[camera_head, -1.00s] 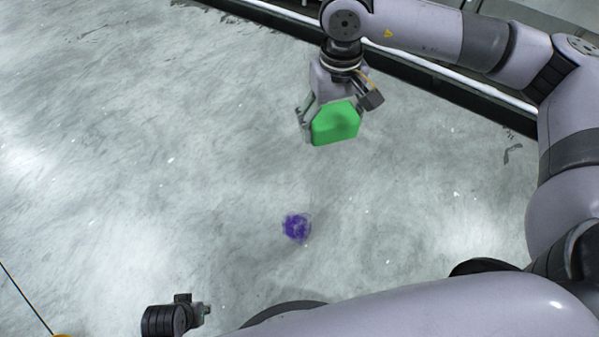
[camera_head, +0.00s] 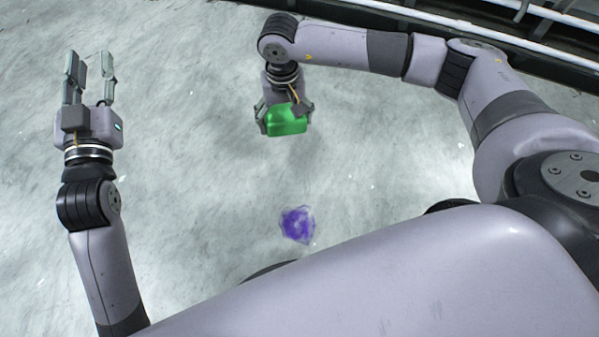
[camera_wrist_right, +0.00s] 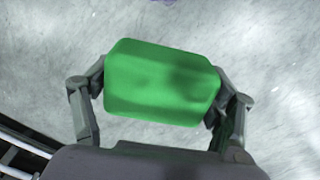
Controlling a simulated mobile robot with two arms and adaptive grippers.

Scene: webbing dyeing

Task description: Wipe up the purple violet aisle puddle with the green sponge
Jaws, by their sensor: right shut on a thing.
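The purple puddle (camera_head: 297,224) is a small violet patch on the grey floor, low in the middle of the head view. A sliver of purple (camera_wrist_right: 165,1) shows at the top edge of the right wrist view. The green sponge (camera_head: 287,121) is a block held in my right gripper (camera_head: 285,118), above the puddle in the picture and apart from it. The right wrist view shows the sponge (camera_wrist_right: 160,83) between both fingers. My left gripper (camera_head: 90,68) is open and empty at the upper left, its fingers pointing up the picture.
The concrete floor (camera_head: 190,190) around the puddle is clear. A dark rail with a white tube (camera_head: 420,14) runs along the top right. My own body fills the lower right of the head view.

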